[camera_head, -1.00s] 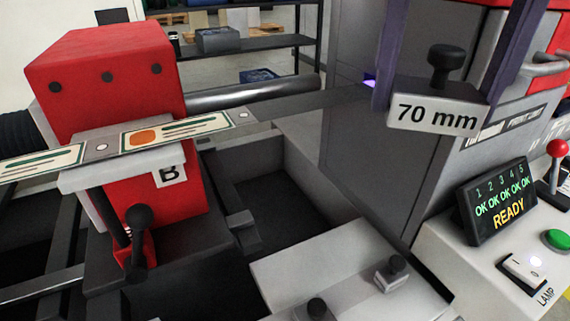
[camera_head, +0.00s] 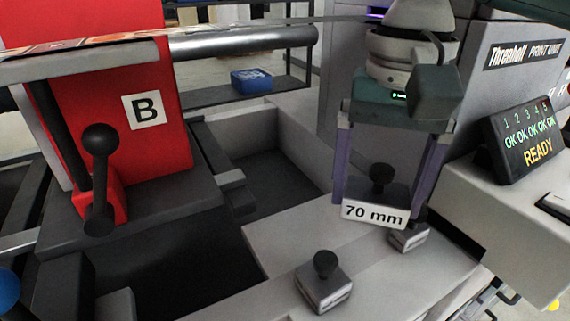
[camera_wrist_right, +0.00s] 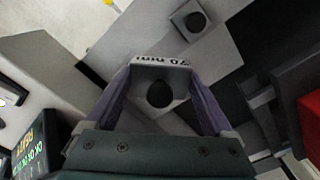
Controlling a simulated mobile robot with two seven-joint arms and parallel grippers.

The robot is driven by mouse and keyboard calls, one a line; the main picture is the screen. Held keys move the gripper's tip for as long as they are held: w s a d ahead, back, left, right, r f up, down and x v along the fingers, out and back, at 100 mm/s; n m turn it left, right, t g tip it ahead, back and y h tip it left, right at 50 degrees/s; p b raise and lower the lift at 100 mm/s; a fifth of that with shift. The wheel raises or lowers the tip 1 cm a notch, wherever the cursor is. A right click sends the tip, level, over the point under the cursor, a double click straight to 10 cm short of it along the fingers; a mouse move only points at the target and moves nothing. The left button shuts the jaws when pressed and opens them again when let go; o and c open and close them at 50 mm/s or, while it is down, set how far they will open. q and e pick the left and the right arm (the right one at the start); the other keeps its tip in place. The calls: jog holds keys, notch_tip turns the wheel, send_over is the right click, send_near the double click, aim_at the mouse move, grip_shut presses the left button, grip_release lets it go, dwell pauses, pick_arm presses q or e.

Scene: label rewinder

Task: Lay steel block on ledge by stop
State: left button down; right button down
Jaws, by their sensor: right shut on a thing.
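The steel block (camera_head: 375,214) has a white "70 mm" label on its front and a black knob on top. My right gripper (camera_head: 384,196) is shut on it, with one purple finger on each side, and it also shows in the wrist view (camera_wrist_right: 160,78). The block is at the pale grey ledge (camera_head: 290,236), over its right part; I cannot tell whether it touches. A small knobbed block (camera_head: 408,238) is partly hidden behind the held block. Another knobbed block (camera_head: 323,287) sits nearer the front. I cannot tell which part is the stop. My left gripper is out of view.
A red unit marked B (camera_head: 130,110) with a black lever (camera_head: 100,170) stands at the left. A dark recess (camera_head: 265,150) lies behind the ledge. The display (camera_head: 520,145) reads READY at the right. The ledge's left part is bare.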

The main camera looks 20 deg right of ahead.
aim_at(360, 254)
notch_tip(360, 254, down, 8)
jog(key=shift+r+b, duration=0.25)
jog(key=shift+b, duration=0.15)
jog(key=shift+f, duration=0.1)
grip_release()
